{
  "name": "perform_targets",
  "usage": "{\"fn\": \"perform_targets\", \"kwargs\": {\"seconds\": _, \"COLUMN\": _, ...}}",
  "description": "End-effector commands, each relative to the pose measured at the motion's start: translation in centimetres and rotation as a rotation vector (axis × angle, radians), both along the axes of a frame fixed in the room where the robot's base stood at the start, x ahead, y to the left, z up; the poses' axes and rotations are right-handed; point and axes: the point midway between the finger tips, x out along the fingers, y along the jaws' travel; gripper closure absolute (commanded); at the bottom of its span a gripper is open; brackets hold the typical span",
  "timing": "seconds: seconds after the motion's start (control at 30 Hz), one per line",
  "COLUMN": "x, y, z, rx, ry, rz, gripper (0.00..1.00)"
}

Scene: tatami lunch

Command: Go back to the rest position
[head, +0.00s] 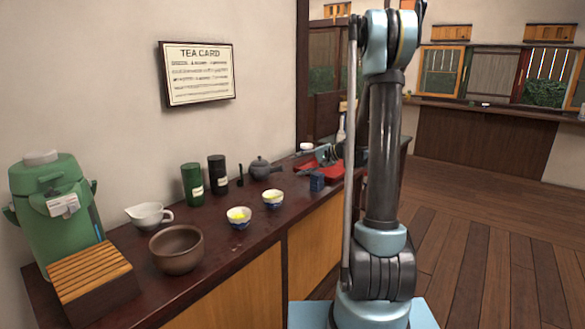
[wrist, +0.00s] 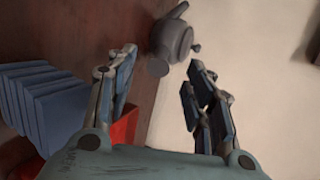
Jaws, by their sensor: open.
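My gripper (wrist: 162,57) is open in the wrist view, with a finger on each side and nothing between the fingertips. Beyond the fingertips is a grey teapot (wrist: 174,40) on the dark counter, apart from them. In the head view the same teapot (head: 259,169) stands near the wall. My gripper seems to be low over the red tray (head: 308,170), partly hidden behind my upright arm. A corner of the red tray (wrist: 124,128) shows beside the left finger in the wrist view.
A blue ribbed block (wrist: 45,105), small in the head view (head: 317,181), lies left of my gripper. The counter also holds two cups (head: 239,217) (head: 273,199), dark canisters (head: 218,175), a brown bowl (head: 176,248) and a green dispenser (head: 54,205). The floor right is clear.

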Motion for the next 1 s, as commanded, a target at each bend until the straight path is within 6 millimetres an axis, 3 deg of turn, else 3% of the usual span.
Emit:
{"fn": "perform_targets", "kwargs": {"seconds": 0.5, "x": -10.4, "y": -1.0, "z": 1.9, "rx": -0.274, "ry": -0.012, "rz": 0.081, "gripper": 0.52}}
{"fn": "perform_targets", "kwargs": {"seconds": 1.0, "x": -22.6, "y": -4.1, "z": 1.1, "rx": -0.577, "ry": -0.016, "rz": 0.181, "gripper": 0.52}}
